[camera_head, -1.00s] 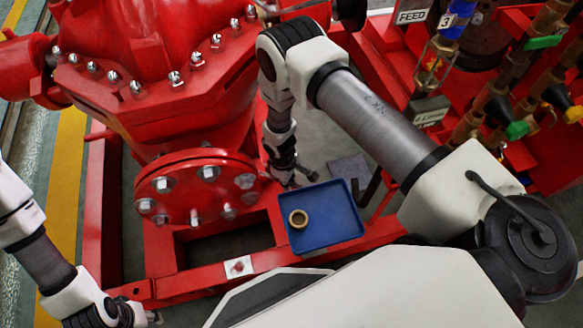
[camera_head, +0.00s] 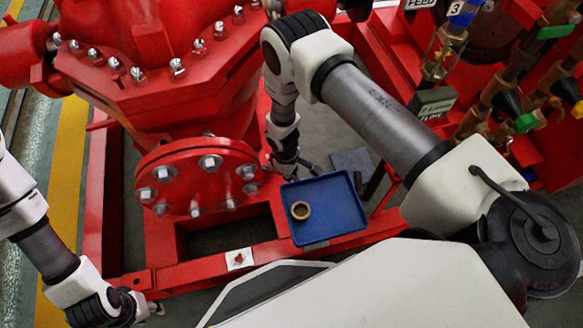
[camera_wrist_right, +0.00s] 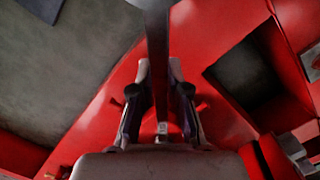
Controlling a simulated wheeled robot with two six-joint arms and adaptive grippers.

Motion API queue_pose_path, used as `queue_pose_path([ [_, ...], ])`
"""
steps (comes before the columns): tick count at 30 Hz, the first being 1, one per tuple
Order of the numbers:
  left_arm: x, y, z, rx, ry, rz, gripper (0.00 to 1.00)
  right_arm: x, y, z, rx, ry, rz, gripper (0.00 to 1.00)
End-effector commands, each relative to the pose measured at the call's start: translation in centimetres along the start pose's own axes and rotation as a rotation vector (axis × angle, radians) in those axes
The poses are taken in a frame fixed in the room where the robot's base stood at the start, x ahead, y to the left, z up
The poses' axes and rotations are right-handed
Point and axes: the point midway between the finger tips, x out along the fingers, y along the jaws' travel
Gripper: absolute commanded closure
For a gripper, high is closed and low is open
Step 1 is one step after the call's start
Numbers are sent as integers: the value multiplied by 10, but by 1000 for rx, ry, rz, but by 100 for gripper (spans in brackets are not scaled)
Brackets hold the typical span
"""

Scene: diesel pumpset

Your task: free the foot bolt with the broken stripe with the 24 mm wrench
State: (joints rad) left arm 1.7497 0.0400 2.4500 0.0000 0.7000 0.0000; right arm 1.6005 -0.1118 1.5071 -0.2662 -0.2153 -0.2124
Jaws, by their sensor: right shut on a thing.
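My right gripper (camera_head: 304,168) is low beside the red pump, just behind the blue tray. In the right wrist view, its fingers (camera_wrist_right: 160,100) are shut on a dark, flat bar (camera_wrist_right: 157,45), apparently the wrench. The bar runs up out of the picture, so its far end and size mark are hidden. A small pale piece (camera_wrist_right: 162,129) shows low between the fingers; I cannot tell whether it is part of the wrench or a bolt. My left gripper (camera_head: 153,309) is at the lower left, too small to read. I cannot make out a broken stripe on any foot bolt.
The blue tray (camera_head: 343,229) holds a brass-coloured ring (camera_head: 300,210). The red bolted flange (camera_head: 160,160) stands left of my right gripper. A white square with a red mark (camera_head: 239,259) lies on the red base frame (camera_head: 190,270). Valves (camera_head: 505,100) crowd the right.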

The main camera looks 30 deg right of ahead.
Motion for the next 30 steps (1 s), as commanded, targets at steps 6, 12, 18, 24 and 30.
queue_pose_path([
  [6, -16, 0, 0, 0, 0, 0, 60, -19, 0, 2, 0, 1, 1, 100],
  [12, -30, 0, 0, 0, 0, 0, 60, -36, 0, 4, -1, 0, 0, 100],
  [18, -42, 0, 0, 0, 0, 0, 60, -50, 0, 6, -1, 0, 0, 100],
  [24, -41, 0, 0, 0, 0, 0, 60, -50, 0, 6, -1, 0, 0, 100],
  [30, -36, 0, 0, 0, 1, 0, 60, -46, 9, 8, 2, 0, 0, 100],
])
